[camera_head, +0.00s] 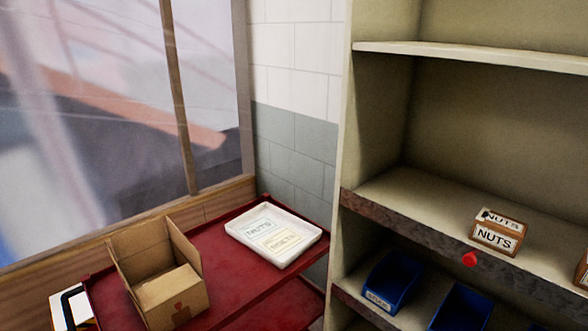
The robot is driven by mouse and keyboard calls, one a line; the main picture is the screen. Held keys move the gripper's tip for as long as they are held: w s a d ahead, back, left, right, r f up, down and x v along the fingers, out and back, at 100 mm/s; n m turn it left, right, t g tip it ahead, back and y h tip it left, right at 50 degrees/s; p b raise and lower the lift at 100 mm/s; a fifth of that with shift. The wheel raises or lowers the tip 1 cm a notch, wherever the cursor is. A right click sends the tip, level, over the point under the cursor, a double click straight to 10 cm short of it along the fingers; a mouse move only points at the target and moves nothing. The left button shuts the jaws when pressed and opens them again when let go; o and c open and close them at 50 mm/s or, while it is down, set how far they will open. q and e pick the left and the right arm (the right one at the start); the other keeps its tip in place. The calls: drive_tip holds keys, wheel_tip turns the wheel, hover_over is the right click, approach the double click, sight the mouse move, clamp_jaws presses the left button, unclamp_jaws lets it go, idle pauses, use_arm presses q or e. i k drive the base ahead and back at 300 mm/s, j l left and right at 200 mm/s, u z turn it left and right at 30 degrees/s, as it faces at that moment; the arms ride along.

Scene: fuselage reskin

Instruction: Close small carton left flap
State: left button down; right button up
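A small brown cardboard carton (178,306) stands on the red cart at the lower left. Panels stand up at its left and back (140,243) and at its right (186,247). A flat panel (166,286) lies across the front part of its top. A small red mark shows on its front face. The carton's lower left side is partly cut off or hard to make out. Neither of my grippers is in view.
A white tray (309,238) with paper labels, one reading NUTS, sits on the red cart (232,297). At right is a shelf unit (440,206) with a NUTS box (496,236) and blue bins (391,280). A window and wall stand behind the cart.

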sight(126, 244)
drive_tip(key=j, duration=1.25)
drive_tip(key=i+j+u, duration=0.1)
drive_tip(key=j, duration=1.1)
drive_tip(key=i+l, duration=0.15)
drive_tip(key=l, duration=0.15)
drive_tip(key=i+l, duration=0.1)
drive_tip(key=l, duration=0.2)
